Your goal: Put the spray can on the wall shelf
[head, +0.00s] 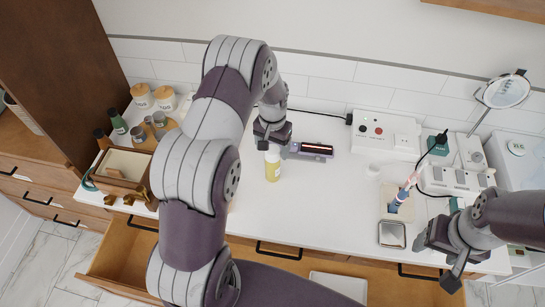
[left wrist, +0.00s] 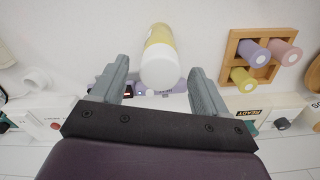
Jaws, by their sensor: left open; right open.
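The spray can (head: 272,166), with a yellow body and a pale top, stands on the white counter near the middle. In the left wrist view the can (left wrist: 158,50) appears ahead, with its white end between the two fingers in the picture and a gap on each side. My right gripper (head: 440,258) is open and empty over the front right of the counter. A wooden edge (head: 500,8) at the top right may be the wall shelf; most of it is out of view.
A purple-grey device (head: 308,150) lies right beside the can. A wooden box (head: 123,165) and bottles stand left. A drawer (head: 115,258) below is open. The left wrist view shows a wooden holder (left wrist: 232,47) with coloured cylinders.

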